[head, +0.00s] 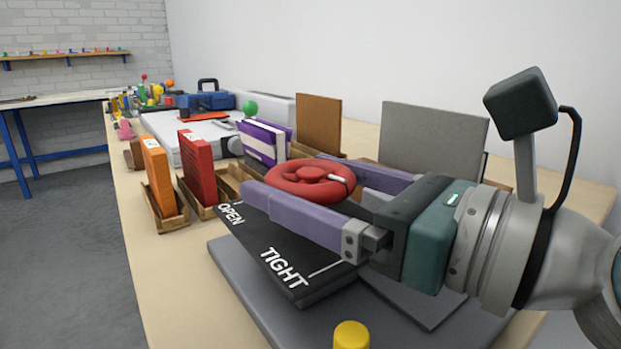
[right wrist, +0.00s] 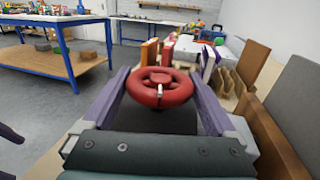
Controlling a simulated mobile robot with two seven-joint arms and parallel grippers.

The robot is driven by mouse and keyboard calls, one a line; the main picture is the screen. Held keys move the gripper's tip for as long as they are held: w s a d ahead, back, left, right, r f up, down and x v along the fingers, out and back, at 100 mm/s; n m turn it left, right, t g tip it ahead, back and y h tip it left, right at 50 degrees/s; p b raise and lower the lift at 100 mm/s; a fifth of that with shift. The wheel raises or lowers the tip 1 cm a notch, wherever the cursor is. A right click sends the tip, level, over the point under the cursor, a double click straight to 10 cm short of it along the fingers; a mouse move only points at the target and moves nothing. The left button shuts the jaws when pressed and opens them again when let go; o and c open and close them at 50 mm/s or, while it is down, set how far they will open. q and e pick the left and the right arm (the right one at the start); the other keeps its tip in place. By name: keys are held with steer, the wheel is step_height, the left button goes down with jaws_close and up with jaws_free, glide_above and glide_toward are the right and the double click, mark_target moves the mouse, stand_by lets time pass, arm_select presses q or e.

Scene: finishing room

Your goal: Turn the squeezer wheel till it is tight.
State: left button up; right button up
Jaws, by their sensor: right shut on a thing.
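The red squeezer wheel (head: 311,173) sits above a black plate (head: 285,255) lettered OPEN and TIGHT, with a white line beside TIGHT. A white mark on the wheel's rim points right in the head view, away from both words. My right gripper (head: 290,190) is shut on the wheel, with one purple finger along each side. The right wrist view shows the wheel (right wrist: 161,88) between the fingers, its white mark towards the palm. A dark purple piece at that view's left edge may be my left gripper (right wrist: 11,133); its state is unclear.
The plate stands on a grey base (head: 245,285) on the bench, near a yellow knob (head: 351,335). Orange (head: 157,172) and red books (head: 197,165) stand in wooden holders beyond. A brown board (head: 318,122) and a grey board (head: 433,138) stand near the wall.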

mark_target(348, 201)
stand_by(0.6)
steer(key=o, duration=1)
steer(key=b+v, duration=0.2)
steer(key=v, duration=0.7)
steer(key=shift+f, duration=0.2)
steer(key=shift+s+d+r, duration=0.2)
steer(key=shift+s+d, duration=0.15)
